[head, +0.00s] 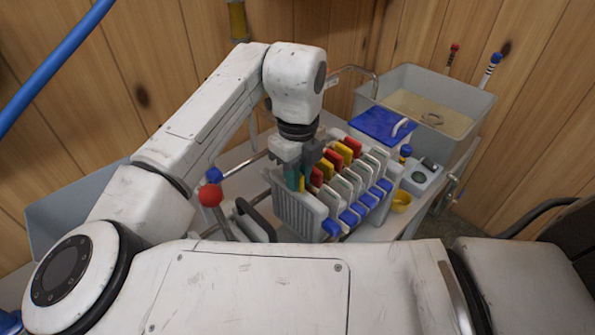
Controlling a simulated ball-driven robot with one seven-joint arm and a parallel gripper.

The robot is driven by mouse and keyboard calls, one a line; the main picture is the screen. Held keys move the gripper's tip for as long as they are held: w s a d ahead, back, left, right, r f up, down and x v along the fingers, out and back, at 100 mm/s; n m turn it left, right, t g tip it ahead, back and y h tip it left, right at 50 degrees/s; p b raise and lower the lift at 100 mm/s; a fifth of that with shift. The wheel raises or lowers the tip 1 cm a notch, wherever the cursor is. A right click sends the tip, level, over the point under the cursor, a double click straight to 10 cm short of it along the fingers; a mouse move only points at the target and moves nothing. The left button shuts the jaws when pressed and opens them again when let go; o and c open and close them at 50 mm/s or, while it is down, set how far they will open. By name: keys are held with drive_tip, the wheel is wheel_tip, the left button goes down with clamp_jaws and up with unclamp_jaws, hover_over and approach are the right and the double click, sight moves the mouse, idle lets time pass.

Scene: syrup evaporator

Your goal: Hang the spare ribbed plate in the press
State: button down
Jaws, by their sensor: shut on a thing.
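The press (297,212) stands on the bench in the middle of the head view, with a light grey ribbed block at its near left end. Several pale plates (341,189) hang in a row in it, with red and yellow tabs on top and blue pieces low along the right side. My gripper (299,180) points down at the near left end of this row. It is shut on a plate with what looks like a yellow tab, the spare ribbed plate. The fingers and the press end hide most of this plate, so I cannot tell whether it rests on the rails.
A grey tub (443,90) and blue lid (383,125) stand behind right. A yellow cup (401,202) sits right of the press. Wooden walls close the back.

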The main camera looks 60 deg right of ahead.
drive_tip(key=shift+f+b, duration=0.8)
drive_tip(key=shift+f, duration=0.55)
drive_tip(key=c, duration=0.6)
unclamp_jaws()
drive_tip(key=shift+c, duration=0.2)
drive_tip(key=shift+r+p, duration=3.3)
drive_tip(key=shift+r, duration=0.7)
